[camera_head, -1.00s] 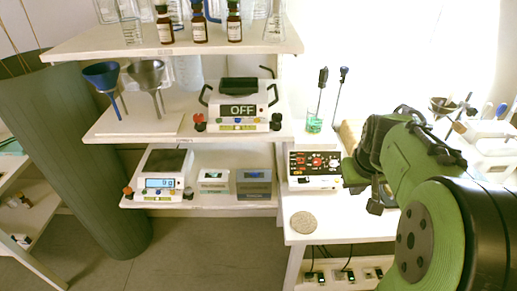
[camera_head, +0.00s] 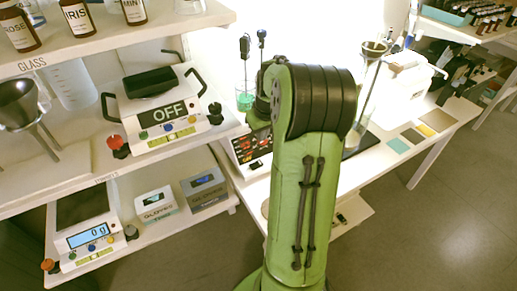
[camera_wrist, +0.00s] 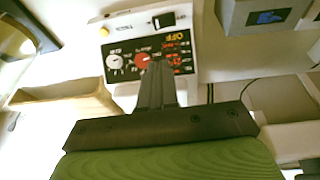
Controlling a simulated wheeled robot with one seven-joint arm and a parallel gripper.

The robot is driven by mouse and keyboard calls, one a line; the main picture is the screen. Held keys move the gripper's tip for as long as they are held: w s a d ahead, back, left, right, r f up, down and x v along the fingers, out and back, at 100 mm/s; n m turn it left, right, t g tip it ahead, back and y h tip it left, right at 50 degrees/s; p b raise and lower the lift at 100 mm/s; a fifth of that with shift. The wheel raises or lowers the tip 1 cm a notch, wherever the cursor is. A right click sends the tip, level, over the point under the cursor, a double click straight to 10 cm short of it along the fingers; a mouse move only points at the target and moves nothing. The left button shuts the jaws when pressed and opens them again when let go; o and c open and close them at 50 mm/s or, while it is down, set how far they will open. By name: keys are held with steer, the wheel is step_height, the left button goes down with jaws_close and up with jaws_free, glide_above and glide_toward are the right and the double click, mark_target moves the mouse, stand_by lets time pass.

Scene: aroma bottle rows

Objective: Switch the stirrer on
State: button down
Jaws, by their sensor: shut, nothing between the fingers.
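The stirrer (camera_head: 249,146) stands on the white bench in the head view, partly hidden by my arm. Its black front panel (camera_wrist: 150,60) fills the upper middle of the wrist view. The panel has a red knob (camera_wrist: 143,60), a pale knob (camera_wrist: 115,62) and a yellow OFF marking. A beaker of green liquid (camera_head: 244,99) appears above the stirrer in the head view. My gripper (camera_wrist: 158,68) is shut and empty, its fingertips just in front of the panel beside the red knob. I cannot tell whether they touch it. The head view does not show the fingertips clearly.
Shelves on the left hold a hotplate-like device reading OFF (camera_head: 165,110), a balance (camera_head: 90,235), a funnel (camera_head: 25,110) and bottles (camera_head: 78,17). A tan block-like object (camera_wrist: 65,103) lies left of my gripper. A tall stand with a funnel (camera_head: 370,70) is right of my arm.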

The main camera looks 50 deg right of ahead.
steer(key=b, duration=0.4)
glide_toward(259, 161)
steer(key=x, duration=0.5)
steer(key=shift+w, duration=0.15)
steer(key=shift+d+f, duration=0.1)
steer(key=shift+f, duration=0.5)
steer(key=shift+d+f+y+p, duration=0.1)
steer(key=shift+d+y+p, duration=0.1)
steer(key=shift+y+p, duration=0.15)
steer(key=shift+d+f, duration=0.1)
steer(key=shift+f, duration=0.15)
steer(key=shift+a, duration=0.2)
